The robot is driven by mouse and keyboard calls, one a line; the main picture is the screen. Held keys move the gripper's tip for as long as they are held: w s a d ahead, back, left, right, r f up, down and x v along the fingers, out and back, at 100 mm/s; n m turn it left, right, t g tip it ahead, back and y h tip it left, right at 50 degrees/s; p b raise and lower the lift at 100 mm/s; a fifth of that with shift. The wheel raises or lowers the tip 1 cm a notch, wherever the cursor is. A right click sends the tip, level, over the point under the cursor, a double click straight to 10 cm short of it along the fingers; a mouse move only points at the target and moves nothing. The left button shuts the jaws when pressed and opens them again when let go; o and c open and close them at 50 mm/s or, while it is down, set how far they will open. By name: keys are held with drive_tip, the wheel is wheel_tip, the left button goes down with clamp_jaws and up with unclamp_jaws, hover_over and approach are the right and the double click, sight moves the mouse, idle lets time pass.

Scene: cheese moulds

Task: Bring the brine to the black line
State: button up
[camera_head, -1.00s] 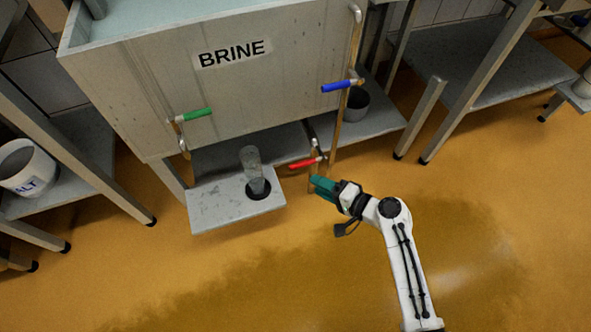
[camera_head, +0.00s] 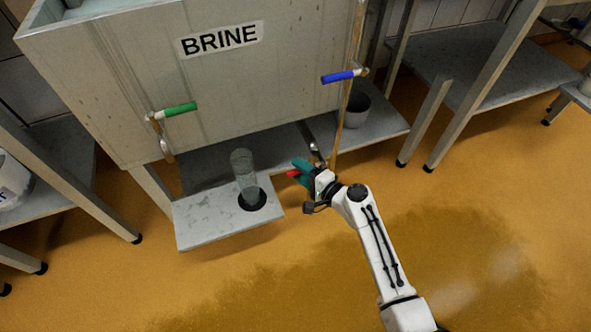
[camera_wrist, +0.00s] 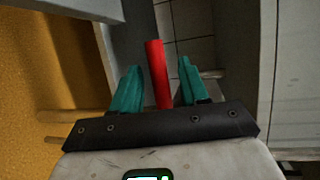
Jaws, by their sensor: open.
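The grey brine tank (camera_head: 240,85) carries a BRINE label (camera_head: 220,38). A green-handled tap (camera_head: 180,109) is on its left front, and a blue-handled valve (camera_head: 340,76) sits on the pipe at its right. A red handle (camera_head: 293,173) is low near that pipe, partly hidden by my gripper (camera_head: 300,168). In the wrist view the red handle (camera_wrist: 157,75) stands between the two teal fingers of my gripper (camera_wrist: 157,88), with gaps on both sides. A clear cylinder (camera_head: 243,172) stands on the low shelf. I cannot make out a black line.
A grey pot (camera_head: 357,108) stands on the shelf behind the pipe. A white salt tub (camera_head: 12,182) is at the left edge. The floor in front is clear.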

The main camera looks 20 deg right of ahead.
drive_tip(key=shift+x, duration=1.2)
drive_tip(key=shift+c, duration=0.3)
clamp_jaws()
